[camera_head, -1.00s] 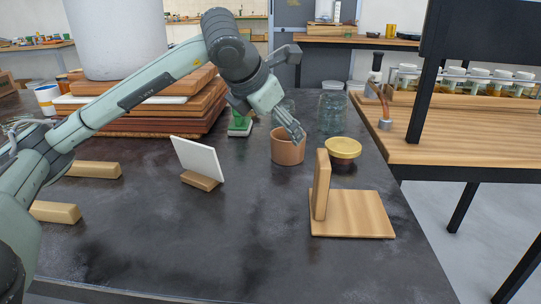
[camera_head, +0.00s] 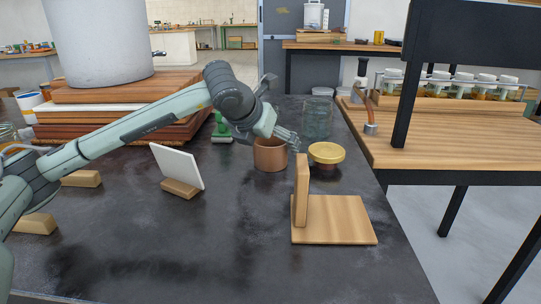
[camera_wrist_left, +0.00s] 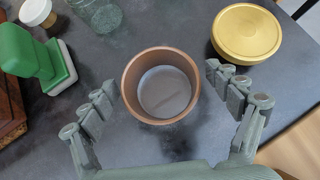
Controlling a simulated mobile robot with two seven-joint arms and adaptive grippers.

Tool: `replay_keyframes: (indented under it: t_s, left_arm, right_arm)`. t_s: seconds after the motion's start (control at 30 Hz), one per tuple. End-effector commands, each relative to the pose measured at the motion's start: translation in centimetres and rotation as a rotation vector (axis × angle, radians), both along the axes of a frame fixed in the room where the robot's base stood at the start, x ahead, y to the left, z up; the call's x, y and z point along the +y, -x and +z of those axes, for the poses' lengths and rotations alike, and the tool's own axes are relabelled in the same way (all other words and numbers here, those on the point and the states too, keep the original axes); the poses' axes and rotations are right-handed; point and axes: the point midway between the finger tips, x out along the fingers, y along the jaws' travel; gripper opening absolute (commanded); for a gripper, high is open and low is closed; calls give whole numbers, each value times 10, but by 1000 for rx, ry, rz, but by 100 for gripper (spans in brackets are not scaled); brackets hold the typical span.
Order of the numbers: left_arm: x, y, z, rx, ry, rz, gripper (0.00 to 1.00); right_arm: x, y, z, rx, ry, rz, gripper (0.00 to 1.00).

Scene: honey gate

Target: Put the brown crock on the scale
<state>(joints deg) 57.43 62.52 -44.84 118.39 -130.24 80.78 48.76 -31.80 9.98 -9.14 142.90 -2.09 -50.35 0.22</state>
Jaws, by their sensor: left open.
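The brown crock (camera_head: 270,155) stands upright on the dark table, open end up, and looks empty in the wrist view (camera_wrist_left: 131,98). My left gripper (camera_head: 288,138) is at the crock's rim. In the left wrist view my open fingers (camera_wrist_left: 161,80) are on either side of the crock, with a gap visible on the right; contact on the left is unclear. A wooden board with an upright block (camera_head: 340,228) stands at the front right. I cannot tell for sure which thing is the scale. My right gripper is not in view.
A green object (camera_head: 221,128) is to the left. A white panel on a wooden foot (camera_head: 178,168) stands nearer left. The front middle of the table is clear.

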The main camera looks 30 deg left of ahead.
Motion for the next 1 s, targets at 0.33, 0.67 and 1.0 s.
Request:
replay_keyframes:
  t_s: [0.33,0.67,1.0]
  left_arm:
    - [0,0,0,0,-1,1,70]
    - [1,0,0,0,-1,1,30]
    - [1,-1,3,-4,-1,1,17]
  right_arm:
    - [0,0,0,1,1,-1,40]
    - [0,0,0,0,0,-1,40]
    - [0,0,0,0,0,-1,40]
